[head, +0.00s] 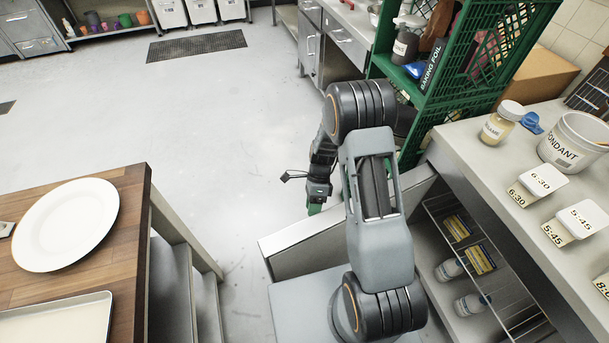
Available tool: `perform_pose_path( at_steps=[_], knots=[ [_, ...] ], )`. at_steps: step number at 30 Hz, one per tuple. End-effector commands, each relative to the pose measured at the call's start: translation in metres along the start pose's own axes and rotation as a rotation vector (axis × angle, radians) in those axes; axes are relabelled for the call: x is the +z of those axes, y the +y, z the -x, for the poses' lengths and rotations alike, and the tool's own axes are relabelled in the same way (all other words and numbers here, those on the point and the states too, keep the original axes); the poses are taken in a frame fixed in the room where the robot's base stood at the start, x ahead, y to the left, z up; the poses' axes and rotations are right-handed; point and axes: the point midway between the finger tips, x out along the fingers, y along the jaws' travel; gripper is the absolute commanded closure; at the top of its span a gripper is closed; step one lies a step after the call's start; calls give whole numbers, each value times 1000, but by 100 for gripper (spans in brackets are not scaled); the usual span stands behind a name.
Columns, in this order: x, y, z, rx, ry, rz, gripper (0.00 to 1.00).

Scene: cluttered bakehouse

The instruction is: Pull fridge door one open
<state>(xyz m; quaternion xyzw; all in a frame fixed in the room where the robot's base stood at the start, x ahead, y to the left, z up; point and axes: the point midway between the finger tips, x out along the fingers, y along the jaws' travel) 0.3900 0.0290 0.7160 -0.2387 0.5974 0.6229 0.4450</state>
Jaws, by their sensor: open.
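The fridge door (300,249) stands swung out from the under-counter fridge on the right, with its top edge jutting into the aisle. The fridge interior shows a wire shelf (436,203), yellow-and-dark packs (481,259) and white bottles (470,304). My gripper (315,208) is just beyond the door's top edge, on its far side, pointing down. It is open; its fingertips are partly hidden, and I cannot tell whether it touches the door. The door's handle is not visible. My arm hides part of the door and the opening.
A wooden table (135,218) with a white plate (66,224) and tray (58,321) stands at left. A green crate rack (438,112) stands beyond the counter (487,165). The counter holds a fondant tub (573,140) and jar (502,122). Floor ahead is clear around a dark mat (196,45).

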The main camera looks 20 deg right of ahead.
Motion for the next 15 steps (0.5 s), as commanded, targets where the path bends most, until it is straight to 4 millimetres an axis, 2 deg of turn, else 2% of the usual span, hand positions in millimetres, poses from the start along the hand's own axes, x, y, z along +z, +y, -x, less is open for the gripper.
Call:
perform_pose_path(
  at_steps=[1, 9, 15],
  knots=[
    [-1, -5, 12, -22, 20, 15, 61],
    [21, -17, 20, -24, 42, 16, 61],
    [25, -28, 29, -22, 44, 16, 61]
  ],
)
